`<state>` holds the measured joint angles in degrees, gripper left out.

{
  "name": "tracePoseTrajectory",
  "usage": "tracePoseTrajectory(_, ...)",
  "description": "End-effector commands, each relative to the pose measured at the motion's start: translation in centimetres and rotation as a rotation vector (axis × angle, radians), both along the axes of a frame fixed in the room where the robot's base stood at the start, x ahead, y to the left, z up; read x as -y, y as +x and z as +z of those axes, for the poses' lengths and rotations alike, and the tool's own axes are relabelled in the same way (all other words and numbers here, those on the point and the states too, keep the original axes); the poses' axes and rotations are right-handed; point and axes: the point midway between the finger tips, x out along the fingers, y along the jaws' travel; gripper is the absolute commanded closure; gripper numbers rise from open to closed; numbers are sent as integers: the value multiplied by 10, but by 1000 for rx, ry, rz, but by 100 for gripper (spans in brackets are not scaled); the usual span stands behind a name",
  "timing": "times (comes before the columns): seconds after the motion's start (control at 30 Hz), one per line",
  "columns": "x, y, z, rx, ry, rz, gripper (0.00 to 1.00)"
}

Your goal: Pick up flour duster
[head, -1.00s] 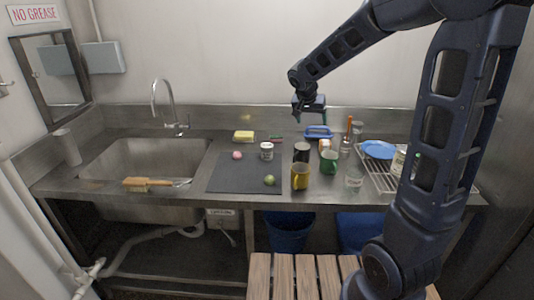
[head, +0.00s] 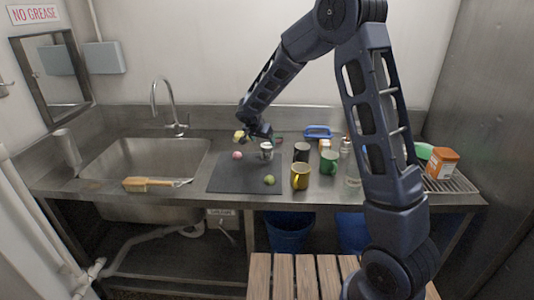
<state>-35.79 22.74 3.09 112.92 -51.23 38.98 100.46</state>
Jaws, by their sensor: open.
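No label marks a flour duster, and I cannot tell for sure which thing it is. A wooden-handled brush (head: 148,184) lies across the sink's front edge, with a thin wire end to its right. My gripper (head: 259,139) is open and points down just above and behind the can, far to the right of the brush. Its fingertips are small and dark, and I see no object between them.
The sink (head: 150,160) is at left. An orange box (head: 443,163) is farther right.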

Motion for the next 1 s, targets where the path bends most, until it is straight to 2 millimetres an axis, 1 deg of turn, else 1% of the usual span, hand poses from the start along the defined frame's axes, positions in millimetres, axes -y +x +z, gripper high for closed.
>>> tracePoseTrajectory(0.03, 2, 3, -7, -2, -3, -2, 20)
tracePoseTrajectory(0.2, 8, 15, -28, -2, -2, -1, 20)
tracePoseTrajectory(0.47, 12, 23, -42, -2, -2, 0, 20)
tracePoseTrajectory(0.73, 21, 37, -73, -2, -1, -1, 20)
tracePoseTrajectory(0.87, 23, 42, -80, -1, -1, 0, 20)
tracePoseTrajectory(1.0, 23, 42, -80, 0, 0, 0, 20)
